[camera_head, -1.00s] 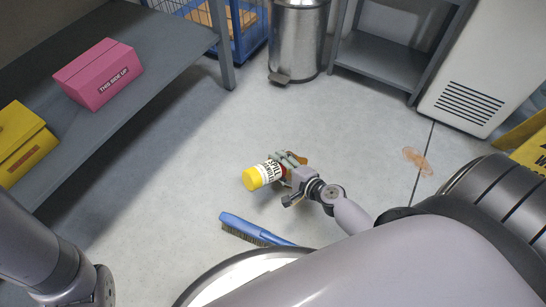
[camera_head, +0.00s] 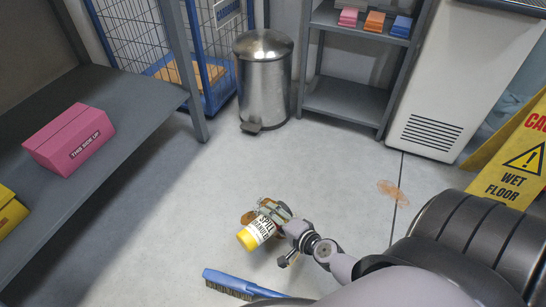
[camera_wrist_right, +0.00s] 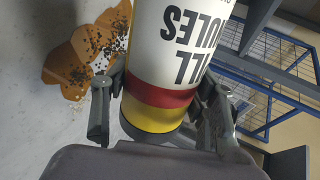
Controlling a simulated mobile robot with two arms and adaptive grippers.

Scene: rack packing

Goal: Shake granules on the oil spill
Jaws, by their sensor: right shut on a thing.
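My right gripper (camera_head: 277,214) is shut around the canister (camera_head: 262,228), which is white with "SPILL GRANULES" lettering and yellow ends. The canister is held tilted above the floor, its yellow end pointing to the lower left in the head view. In the right wrist view the gripper (camera_wrist_right: 160,110) clasps the canister (camera_wrist_right: 178,45) near its red band. A flat brown spill (camera_wrist_right: 75,62) with dark granules scattered over it lies on the floor there. In the head view this spill (camera_head: 248,217) is partly hidden behind the canister and gripper. My left gripper is out of view.
A second, paler brown stain (camera_head: 392,190) lies to the right. A blue brush (camera_head: 240,284) lies in front. A steel bin (camera_head: 264,80), grey shelf (camera_head: 345,98), white cabinet (camera_head: 440,85) and yellow wet-floor sign (camera_head: 515,165) stand around. A bench (camera_head: 100,180) bounds the left.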

